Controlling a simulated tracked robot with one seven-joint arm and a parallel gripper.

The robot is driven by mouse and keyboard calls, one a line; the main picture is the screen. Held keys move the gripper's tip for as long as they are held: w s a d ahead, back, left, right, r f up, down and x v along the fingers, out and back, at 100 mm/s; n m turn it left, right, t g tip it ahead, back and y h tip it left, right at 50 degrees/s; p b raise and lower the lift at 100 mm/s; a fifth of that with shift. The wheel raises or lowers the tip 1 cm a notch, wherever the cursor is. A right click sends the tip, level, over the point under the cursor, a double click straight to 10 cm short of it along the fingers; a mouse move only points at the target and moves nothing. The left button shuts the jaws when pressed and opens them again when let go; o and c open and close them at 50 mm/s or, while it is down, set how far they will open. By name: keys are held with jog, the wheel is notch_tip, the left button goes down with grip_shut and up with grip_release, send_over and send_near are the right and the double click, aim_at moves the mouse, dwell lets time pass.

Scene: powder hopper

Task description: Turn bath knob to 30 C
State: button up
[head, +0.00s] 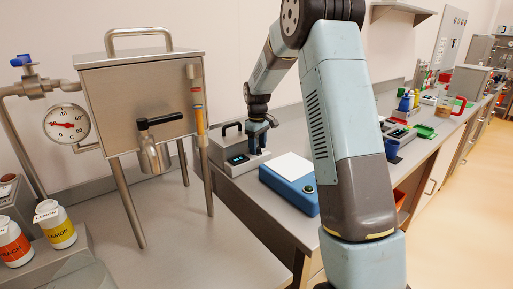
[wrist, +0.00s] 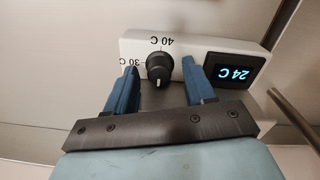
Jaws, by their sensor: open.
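The bath knob (wrist: 158,66) is a round black knob on the light front panel (wrist: 190,46) of the bath. In the wrist view the panel appears upside down, with "40 C" above the knob and "30 C" to its left. A pale mark shows on the knob. A dark display (wrist: 236,76) right of the knob reads "24 C". My gripper (wrist: 159,68) is open, its blue fingers on either side of the knob with gaps visible. In the head view my gripper (head: 262,140) is at the bath (head: 240,160), and the arm partly hides that area; the knob is hidden there.
A steel hopper (head: 140,95) on legs stands left of the bath, with a dial gauge (head: 66,124) beside it. A blue device (head: 290,180) with a white top sits just right of the bath. Labelled jars (head: 54,224) stand at the lower left. The front bench is clear.

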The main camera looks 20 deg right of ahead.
jog(key=shift+f, duration=0.35)
